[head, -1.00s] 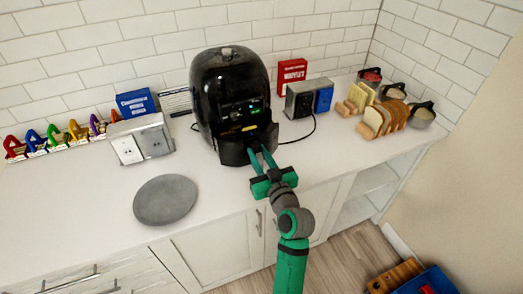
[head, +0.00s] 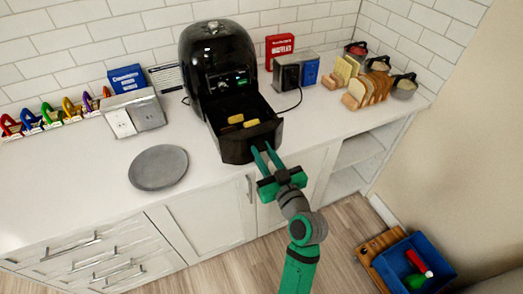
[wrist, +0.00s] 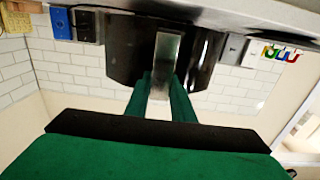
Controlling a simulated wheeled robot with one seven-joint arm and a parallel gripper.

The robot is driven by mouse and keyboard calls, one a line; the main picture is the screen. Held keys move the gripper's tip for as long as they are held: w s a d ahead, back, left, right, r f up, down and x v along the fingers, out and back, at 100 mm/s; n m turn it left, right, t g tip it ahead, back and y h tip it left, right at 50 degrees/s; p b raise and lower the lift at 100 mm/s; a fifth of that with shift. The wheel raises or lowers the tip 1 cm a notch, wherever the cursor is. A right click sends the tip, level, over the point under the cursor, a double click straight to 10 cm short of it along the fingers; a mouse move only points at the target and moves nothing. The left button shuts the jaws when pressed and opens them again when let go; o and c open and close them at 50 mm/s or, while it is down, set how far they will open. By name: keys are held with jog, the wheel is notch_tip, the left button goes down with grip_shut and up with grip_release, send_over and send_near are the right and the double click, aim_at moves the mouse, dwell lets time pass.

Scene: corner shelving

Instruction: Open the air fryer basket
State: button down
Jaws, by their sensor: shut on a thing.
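The black air fryer (head: 216,65) stands on the white counter against the tiled wall. Its basket (head: 238,150) is pulled out toward me, with its open top showing several yellowish and brown food pieces inside. My green gripper (head: 265,155) is at the front of the basket, shut on the basket handle. In the wrist view the handle (wrist: 168,58) shows as a grey bar between the fingertips of my gripper (wrist: 162,85). In the head view the fingers mostly hide the handle.
A grey round plate (head: 158,168) lies on the counter to the left. Sliced bread (head: 372,88) and jars are at the right. A blue crate (head: 405,265) is on the floor at right.

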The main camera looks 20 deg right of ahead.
jog(key=shift+a, duration=0.1)
jog(key=c, duration=1.5)
grip_release()
jog(key=s, duration=1)
jog(key=shift+s+d, duration=0.3)
jog(key=shift+s, duration=0.05)
jog(key=shift+s+d, duration=0.1)
